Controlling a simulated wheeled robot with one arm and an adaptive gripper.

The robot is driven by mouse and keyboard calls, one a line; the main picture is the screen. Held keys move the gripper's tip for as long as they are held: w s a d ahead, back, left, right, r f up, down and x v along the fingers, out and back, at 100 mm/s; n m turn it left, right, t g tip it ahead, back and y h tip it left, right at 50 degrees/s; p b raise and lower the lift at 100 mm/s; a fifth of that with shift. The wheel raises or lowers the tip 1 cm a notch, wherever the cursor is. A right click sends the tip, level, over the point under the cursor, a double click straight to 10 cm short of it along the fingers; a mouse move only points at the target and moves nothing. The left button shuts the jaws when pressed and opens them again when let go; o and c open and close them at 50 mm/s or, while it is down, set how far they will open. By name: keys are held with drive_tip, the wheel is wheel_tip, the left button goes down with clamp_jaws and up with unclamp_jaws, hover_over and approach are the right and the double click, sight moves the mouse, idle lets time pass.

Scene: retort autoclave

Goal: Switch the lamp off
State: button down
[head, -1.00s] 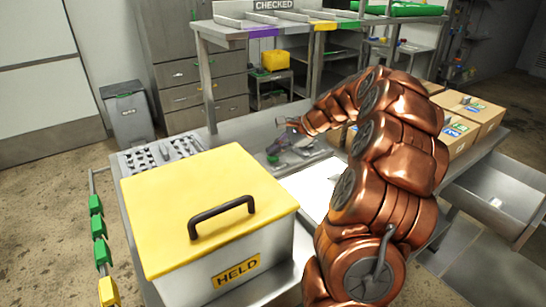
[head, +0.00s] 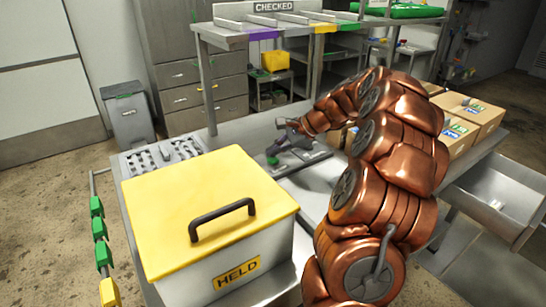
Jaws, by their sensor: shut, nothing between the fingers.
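The lamp appears to be the flat panel (head: 312,186) set in the bench behind the yellow-lidded box; it is dull grey and unlit, partly hidden by my arm. My gripper (head: 280,146) is small and dark at the end of the copper arm, low over the bench just beyond the panel. It is shut, with nothing seen in it. A small green piece (head: 272,161) shows just below the fingertips, on or beside a dark plate. I cannot tell whether the fingers touch it.
A box with a yellow lid (head: 205,190), marked HELD, fills the near left. A metal tray with holes (head: 160,155) lies behind it. Cardboard boxes (head: 470,115) stand at right beside my arm. A rack marked CHECKED (head: 285,25) rises behind the bench.

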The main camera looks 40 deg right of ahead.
sight(275, 159)
drive_tip(key=shift+r, duration=0.5)
drive_tip(key=shift+r+p, duration=0.15)
drive_tip(key=shift+p, duration=0.2)
drive_tip(key=shift+r+p, duration=2.15)
drive_tip(key=shift+r, duration=0.7)
